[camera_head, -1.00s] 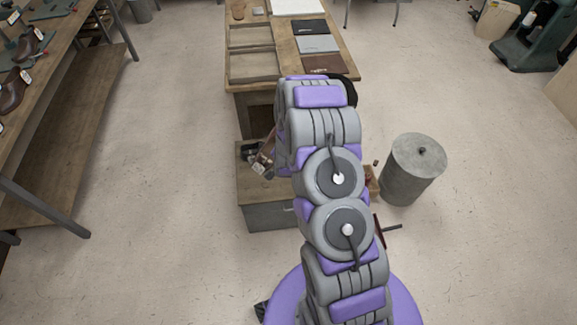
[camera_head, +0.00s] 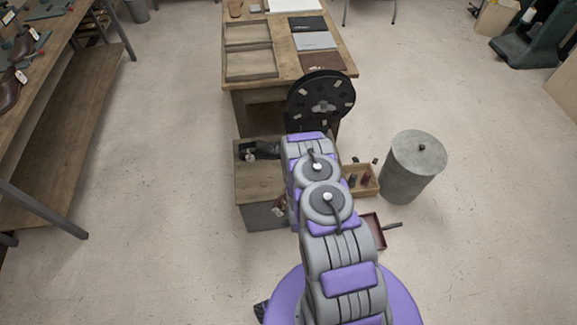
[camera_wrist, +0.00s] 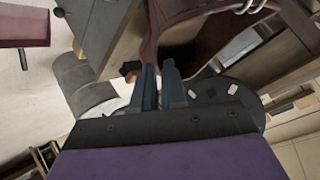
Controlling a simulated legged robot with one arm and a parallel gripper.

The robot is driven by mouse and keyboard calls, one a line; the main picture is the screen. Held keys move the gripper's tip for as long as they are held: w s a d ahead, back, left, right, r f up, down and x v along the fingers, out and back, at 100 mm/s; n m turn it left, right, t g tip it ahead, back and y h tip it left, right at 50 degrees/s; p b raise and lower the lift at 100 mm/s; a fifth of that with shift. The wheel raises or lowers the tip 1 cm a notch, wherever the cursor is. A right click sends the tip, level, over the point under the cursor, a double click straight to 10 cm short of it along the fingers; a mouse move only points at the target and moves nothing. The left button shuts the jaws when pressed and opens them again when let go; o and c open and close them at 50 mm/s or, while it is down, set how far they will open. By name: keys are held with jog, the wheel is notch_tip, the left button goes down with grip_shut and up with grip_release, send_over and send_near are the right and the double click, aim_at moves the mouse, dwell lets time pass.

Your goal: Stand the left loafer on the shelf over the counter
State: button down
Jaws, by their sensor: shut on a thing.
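A brown leather loafer (camera_wrist: 205,22) fills the upper middle of the wrist view, its opening and pale rings showing. My gripper (camera_wrist: 158,70) is shut, its two blue fingers at the loafer's edge. In the head view a small part of the brown loafer with a pale tag (camera_head: 279,207) shows left of my arm, over the front of the low wooden bench. My arm hides the rest of the loafer and the gripper there. I cannot make out a shelf over a counter in these views.
A stitching machine with a black wheel (camera_head: 321,98) stands at the low bench (camera_head: 262,183). A grey lidded drum (camera_head: 412,170) and a box of spools (camera_head: 362,180) are to its right. A work table (camera_head: 270,85) is behind. A long table (camera_head: 70,125) runs along the left. Floor between is clear.

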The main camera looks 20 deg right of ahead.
jog(key=shift+w+d+f+b, duration=0.4)
jog(key=shift+w+f+b, duration=0.45)
jog(key=shift+w, duration=1.75)
jog(key=shift+w+d+f+b, duration=0.35)
jog(key=shift+w+f+b, duration=0.45)
jog(key=shift+w, duration=1.8)
jog(key=shift+w+d+f+b, duration=0.4)
jog(key=shift+w+f+b, duration=0.45)
jog(key=shift+w, duration=1.75)
jog(key=c, duration=1.2)
grip_release()
jog(key=shift+s, duration=0.15)
